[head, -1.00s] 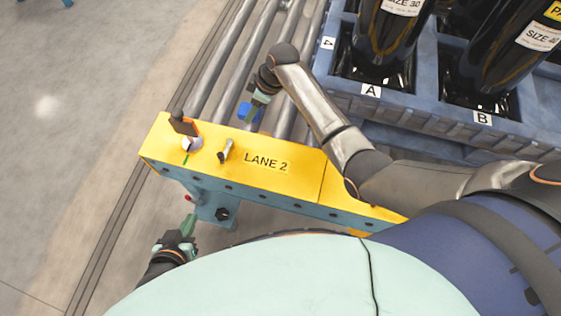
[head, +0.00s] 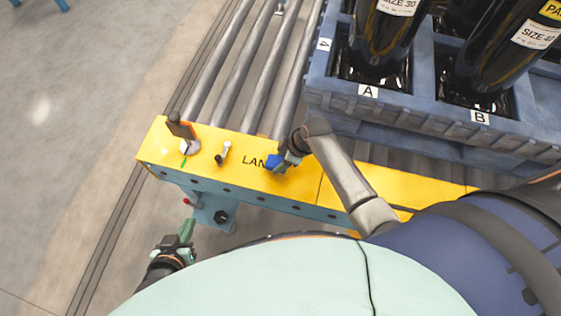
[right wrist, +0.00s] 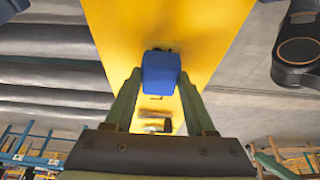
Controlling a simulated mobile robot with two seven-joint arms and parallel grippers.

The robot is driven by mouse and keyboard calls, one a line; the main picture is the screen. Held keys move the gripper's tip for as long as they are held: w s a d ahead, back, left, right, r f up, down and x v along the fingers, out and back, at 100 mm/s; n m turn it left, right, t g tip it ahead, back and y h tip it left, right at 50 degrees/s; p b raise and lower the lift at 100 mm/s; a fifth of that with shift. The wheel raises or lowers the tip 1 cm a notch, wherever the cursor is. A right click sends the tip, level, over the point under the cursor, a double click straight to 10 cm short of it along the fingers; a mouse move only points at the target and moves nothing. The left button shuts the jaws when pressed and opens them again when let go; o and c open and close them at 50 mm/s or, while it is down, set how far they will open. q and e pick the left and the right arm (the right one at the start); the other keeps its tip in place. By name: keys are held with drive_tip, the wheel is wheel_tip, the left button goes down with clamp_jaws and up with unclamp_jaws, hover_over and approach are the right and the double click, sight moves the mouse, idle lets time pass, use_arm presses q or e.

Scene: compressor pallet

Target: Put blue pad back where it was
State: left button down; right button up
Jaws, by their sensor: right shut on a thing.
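The blue pad (head: 273,161) is small and block-shaped. It is in my right gripper (head: 281,161), over the yellow rail by the "LANE 2" lettering, partly covering it. In the right wrist view the blue pad (right wrist: 160,72) sits between the fingertips of the right gripper (right wrist: 160,85), with yellow surface behind it. I cannot tell whether the pad touches the rail. My left gripper (head: 187,231) is low at the left, in front of the rail and apart from it; its finger opening is too small to judge.
The yellow rail (head: 225,178) carries a small metal lever (head: 222,153) and an upright part with a dark orange plate (head: 180,126). Metal rollers (head: 232,82) run behind it. A blue pallet (head: 420,104) with dark cylinders stands at the right.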

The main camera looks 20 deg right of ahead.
drive_tip(key=shift+f, duration=0.65)
drive_tip(key=o, duration=1.2)
